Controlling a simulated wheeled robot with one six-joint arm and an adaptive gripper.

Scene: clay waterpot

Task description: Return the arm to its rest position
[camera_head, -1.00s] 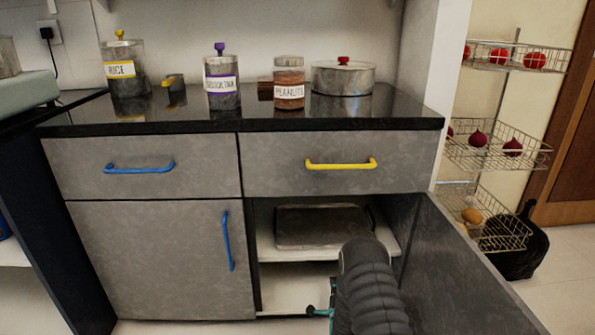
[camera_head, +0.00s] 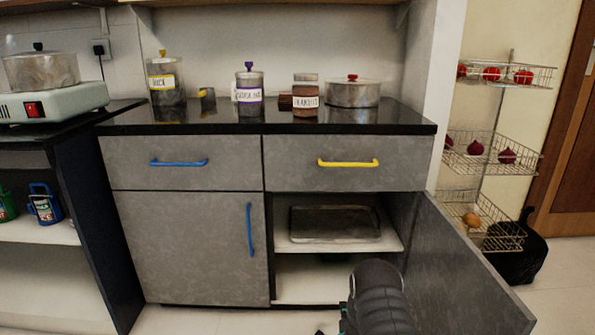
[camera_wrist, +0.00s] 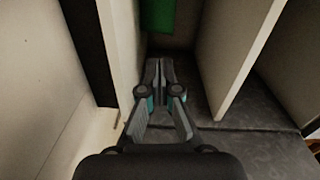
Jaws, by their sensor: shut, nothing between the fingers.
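My gripper (camera_wrist: 158,70) shows in the wrist view with its fingers together and nothing between them. It points toward the open lower cabinet, with pale shelf boards on both sides of it in that view. In the head view only my dark arm shows at the bottom, in front of the open cabinet (camera_head: 335,285); the fingers are hidden there.
The open cabinet door (camera_head: 455,265) stands out at the right of my arm. A tray (camera_head: 335,224) lies on the upper shelf inside. A green thing (camera_wrist: 158,14) shows beyond my fingers. A wire rack (camera_head: 490,150) stands at the right. Jars and a pot (camera_head: 353,93) stand on the counter (camera_head: 280,127).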

